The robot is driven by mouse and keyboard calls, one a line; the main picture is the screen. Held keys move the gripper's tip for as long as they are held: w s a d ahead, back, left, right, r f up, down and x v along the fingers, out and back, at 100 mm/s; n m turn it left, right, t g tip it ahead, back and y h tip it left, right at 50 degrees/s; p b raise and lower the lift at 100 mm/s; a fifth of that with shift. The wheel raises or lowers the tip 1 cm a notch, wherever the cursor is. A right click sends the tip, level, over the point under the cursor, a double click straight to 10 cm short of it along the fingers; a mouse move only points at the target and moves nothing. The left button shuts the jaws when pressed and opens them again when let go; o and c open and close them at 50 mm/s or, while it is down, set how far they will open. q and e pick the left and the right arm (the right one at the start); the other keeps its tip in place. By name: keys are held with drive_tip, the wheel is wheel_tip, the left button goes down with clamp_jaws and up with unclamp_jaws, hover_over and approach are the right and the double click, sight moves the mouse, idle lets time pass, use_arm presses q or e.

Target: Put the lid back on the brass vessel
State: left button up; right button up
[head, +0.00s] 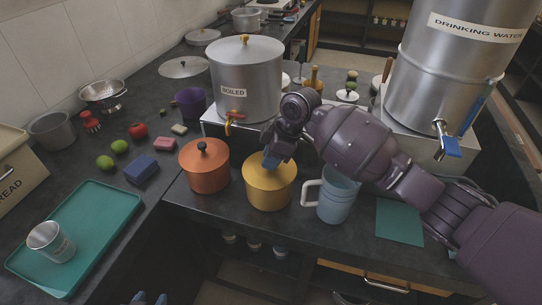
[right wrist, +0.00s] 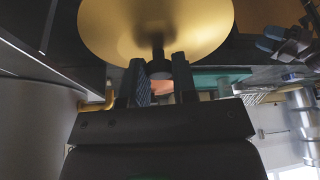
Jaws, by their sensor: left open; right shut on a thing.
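The brass vessel (head: 268,198) stands on the dark counter, right of the orange lidded pot. My right gripper (head: 276,160) is above it, pointing down, shut on the dark knob (right wrist: 157,67) of the brass lid (head: 262,174). In the right wrist view the lid (right wrist: 155,25) fills the upper middle, with its knob between the fingers (right wrist: 155,82). The lid is over the vessel's mouth, at about rim height; whether it rests fully on the rim I cannot tell. My left gripper (head: 150,298) shows only its fingertips at the bottom edge, apart and empty.
The orange pot (head: 204,172) is close on the left, and a pale blue mug (head: 338,196) close on the right. A big steel pot (head: 246,85) and the water canister (head: 452,70) stand behind. A green tray (head: 92,215) with a steel cup lies left.

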drive_tip(key=o, duration=1.5)
use_arm(q)
drive_tip(key=shift+r, duration=0.1)
use_arm(e)
drive_tip(key=shift+r, duration=0.1)
use_arm(q)
wheel_tip(320, 180, up, 7)
drive_tip(key=w+p, duration=0.1)
drive_tip(key=p, duration=0.4)
drive_tip(key=shift+w+t, duration=0.15)
drive_tip(key=shift+t, duration=0.25)
use_arm(e)
drive_tip(key=shift+r, duration=3.45)
clamp_jaws()
use_arm(q)
drive_tip(key=shift+f+b, duration=0.75)
drive_tip(key=shift+f, duration=0.4)
use_arm(e)
drive_tip(key=shift+f, duration=2.55)
